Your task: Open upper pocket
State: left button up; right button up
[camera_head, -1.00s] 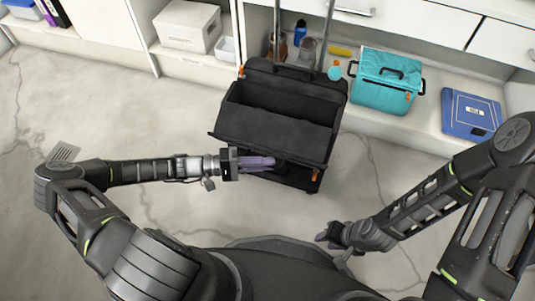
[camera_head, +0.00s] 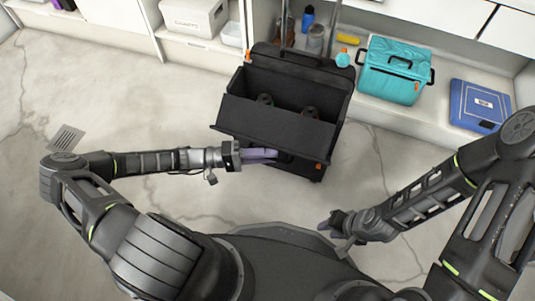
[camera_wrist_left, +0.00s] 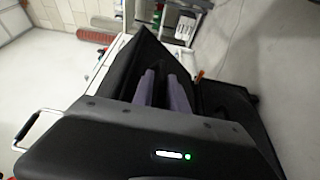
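The black wheeled tool case (camera_head: 280,130) stands on the floor in front of the shelving. Its upper pocket (camera_head: 285,85) gapes open at the top, with two dark round items inside. The pocket's front panel (camera_head: 272,122) leans outward toward me. My left gripper (camera_head: 270,155) is at the case's front, just under the panel's lower edge. In the left wrist view its two purple fingers (camera_wrist_left: 162,90) stand apart beside the black panel; their tips are partly hidden, and contact is unclear. My right gripper (camera_head: 328,224) hangs low, away from the case; its opening is unclear.
A teal cooler bag (camera_head: 390,85), a blue case (camera_head: 478,110), a blue bottle (camera_head: 304,28) and a yellow item (camera_head: 348,39) are on the low shelf behind. A white bin (camera_head: 195,16) is at upper left.

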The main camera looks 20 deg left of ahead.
pick_arm(q)
jog(key=p+v, duration=0.1)
jog(key=v, duration=0.6)
jog(key=shift+a, duration=0.4)
jog(key=shift+s+a+f, duration=0.1)
jog(key=shift+s+a, duration=0.05)
jog(key=b+v, duration=0.2)
jog(key=v, duration=0.6)
jog(key=shift+a, duration=0.35)
jog(key=shift+s+f, duration=0.1)
jog(key=shift+s, duration=0.05)
dwell(0.7)
